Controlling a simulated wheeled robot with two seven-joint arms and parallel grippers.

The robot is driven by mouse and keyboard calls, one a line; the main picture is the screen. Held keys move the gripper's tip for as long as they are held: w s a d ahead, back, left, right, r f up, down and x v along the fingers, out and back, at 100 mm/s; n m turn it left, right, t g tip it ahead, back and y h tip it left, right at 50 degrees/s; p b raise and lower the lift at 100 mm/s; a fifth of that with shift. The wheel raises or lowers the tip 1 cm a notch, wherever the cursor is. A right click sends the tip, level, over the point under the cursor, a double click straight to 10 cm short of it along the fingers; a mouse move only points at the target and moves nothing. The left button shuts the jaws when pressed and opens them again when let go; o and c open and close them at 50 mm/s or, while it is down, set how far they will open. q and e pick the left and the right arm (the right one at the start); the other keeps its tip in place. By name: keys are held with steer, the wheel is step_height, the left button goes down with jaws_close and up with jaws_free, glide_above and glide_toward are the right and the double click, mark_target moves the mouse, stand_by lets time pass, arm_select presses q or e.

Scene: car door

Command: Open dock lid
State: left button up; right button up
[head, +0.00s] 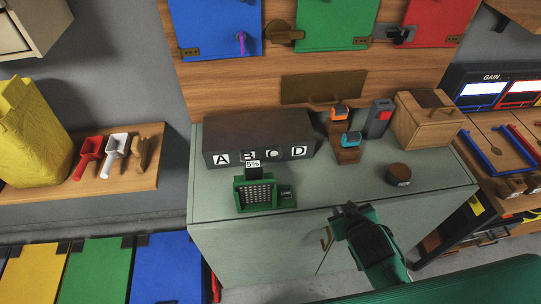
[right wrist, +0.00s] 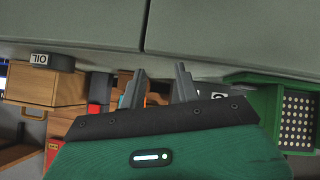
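A dark grey box (head: 258,132) with the letters A, B and D on its front stands at the back of the grey-green counter. A green unit (head: 240,193) with a perforated panel and a small "5%" sign stands in front of it; it also shows at the right of the right wrist view (right wrist: 296,118). I cannot tell which part is the dock lid. My right gripper (head: 343,210) is at the counter's front edge, right of the green unit and apart from it. In the right wrist view its two fingers (right wrist: 160,86) are spread, with nothing between them. My left gripper is out of view.
A round brown can (head: 398,175), a wooden box (head: 428,120) and orange and blue tools on wooden stands (head: 347,153) occupy the counter's right side. A wooden shelf (head: 110,185) with scoops and a yellow bag (head: 34,130) is at left.

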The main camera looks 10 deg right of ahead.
steer(key=w+a+r+n+t+y, duration=0.3)
steer(key=w+r+n+y, duration=0.3)
steer(key=w+n, duration=0.1)
steer(key=w+a+r+n+t+y, duration=0.3)
steer(key=w+r+n+y, duration=0.3)
steer(key=w+n+y, duration=0.15)
steer(key=n+g+y, duration=0.3)
steer(key=n+g, duration=0.6)
steer(key=g, duration=0.2)
glide_toward(271, 159)
steer(key=shift+h, duration=0.35)
steer(key=p+x, duration=0.3)
steer(key=x, duration=0.7)
steer(key=shift+w+r, duration=0.15)
jaws_close()
